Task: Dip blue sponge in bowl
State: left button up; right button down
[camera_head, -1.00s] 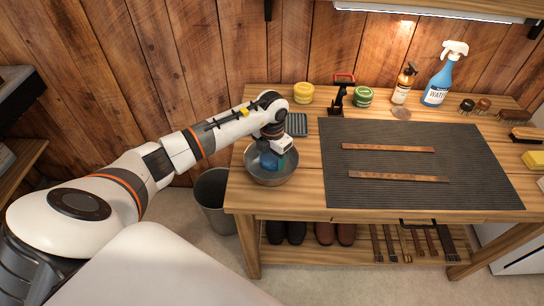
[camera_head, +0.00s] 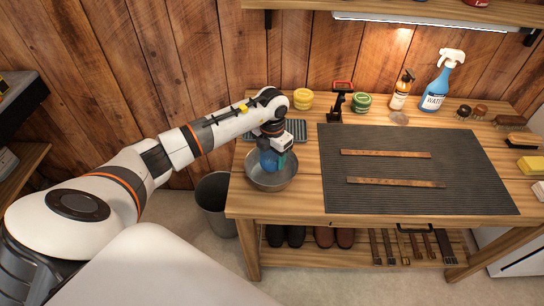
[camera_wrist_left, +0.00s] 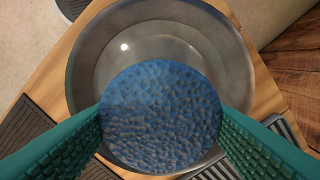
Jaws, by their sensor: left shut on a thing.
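A round blue sponge (camera_wrist_left: 160,112) with a pitted face is held between the two green fingers of my left gripper (camera_wrist_left: 160,125). In the head view, my left gripper (camera_head: 272,160) points down with the sponge (camera_head: 270,159) at the metal bowl (camera_head: 271,183). The bowl stands at the left end of the workbench. In the left wrist view, the sponge covers the near part of the bowl (camera_wrist_left: 85,80), with a bright spot on the clear surface inside. I cannot tell whether the sponge touches that surface. My right gripper is not in view.
A ridged dark tray (camera_head: 293,130) lies just behind the bowl. A dark mat (camera_head: 410,195) with two leather straps fills the bench's middle. Tins, a spray bottle (camera_head: 441,83) and brushes stand along the back. A bucket (camera_head: 215,203) stands below on the left.

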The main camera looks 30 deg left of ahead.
pick_arm(q)
jog(key=shift+r+p, duration=2.75)
jog(key=shift+r, duration=1.9)
